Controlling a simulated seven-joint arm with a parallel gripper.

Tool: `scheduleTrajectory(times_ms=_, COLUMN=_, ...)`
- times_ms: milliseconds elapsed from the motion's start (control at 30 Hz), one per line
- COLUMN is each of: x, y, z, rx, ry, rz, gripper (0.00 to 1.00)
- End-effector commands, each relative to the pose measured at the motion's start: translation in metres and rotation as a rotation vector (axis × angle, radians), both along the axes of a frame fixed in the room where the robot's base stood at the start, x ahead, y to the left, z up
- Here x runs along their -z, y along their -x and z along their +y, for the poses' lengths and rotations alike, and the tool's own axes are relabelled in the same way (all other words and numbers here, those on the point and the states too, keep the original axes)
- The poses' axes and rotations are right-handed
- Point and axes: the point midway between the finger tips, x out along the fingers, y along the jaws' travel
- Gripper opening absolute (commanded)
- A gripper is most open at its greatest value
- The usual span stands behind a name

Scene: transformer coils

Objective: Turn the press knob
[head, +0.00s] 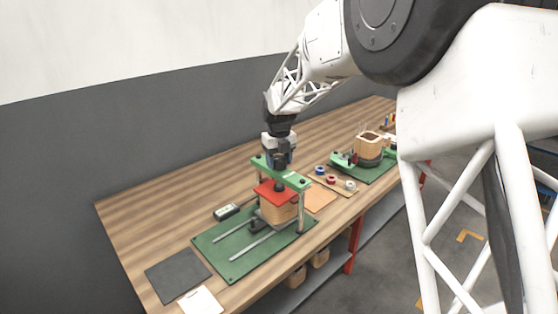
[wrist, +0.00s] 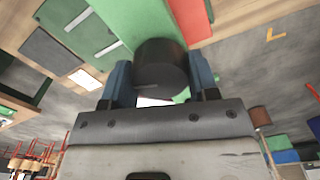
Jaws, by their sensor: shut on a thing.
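The press stands on a green base plate (head: 235,259) on the bench, with a green crossbar (head: 291,178) held up by posts. Under the crossbar a red plate (head: 268,195) rests on a wooden block (head: 280,212). My gripper (head: 280,160) is above the middle of the crossbar, pointing down. In the wrist view the black round press knob (wrist: 162,68) sits between the two blue fingers, and my gripper (wrist: 160,85) is shut on it. In the head view the knob is mostly hidden by the gripper.
A small meter (head: 226,212) lies left of the press. A dark mat (head: 178,275) and white paper (head: 201,301) lie at the near left. Spools (head: 335,180) on a board and a second green fixture (head: 375,168) with a wooden coil stand to the right. The bench's back left is clear.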

Motion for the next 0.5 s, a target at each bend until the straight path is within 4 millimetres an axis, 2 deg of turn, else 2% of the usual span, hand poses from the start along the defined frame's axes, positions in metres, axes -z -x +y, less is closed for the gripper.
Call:
scheduleTrajectory(times_ms=33, x=-0.0006, y=-0.0002, z=0.0002, rx=0.0, ry=0.0, rz=-0.001, gripper=0.31)
scheduleTrajectory(times_ms=67, x=-0.0006, y=-0.0002, z=0.0002, rx=0.0, ry=0.0, rz=-0.001, gripper=0.56)
scheduleTrajectory(times_ms=200, x=-0.0004, y=-0.0002, z=0.0001, rx=-0.001, ry=0.0, rz=-0.001, gripper=0.77)
scheduleTrajectory(times_ms=233, x=-0.0004, y=-0.0002, z=0.0001, rx=-0.001, ry=0.0, rz=-0.001, gripper=0.8)
scheduleTrajectory(times_ms=500, x=-0.0005, y=-0.0001, z=0.0, rx=-0.001, ry=0.0, rz=0.0, gripper=0.8)
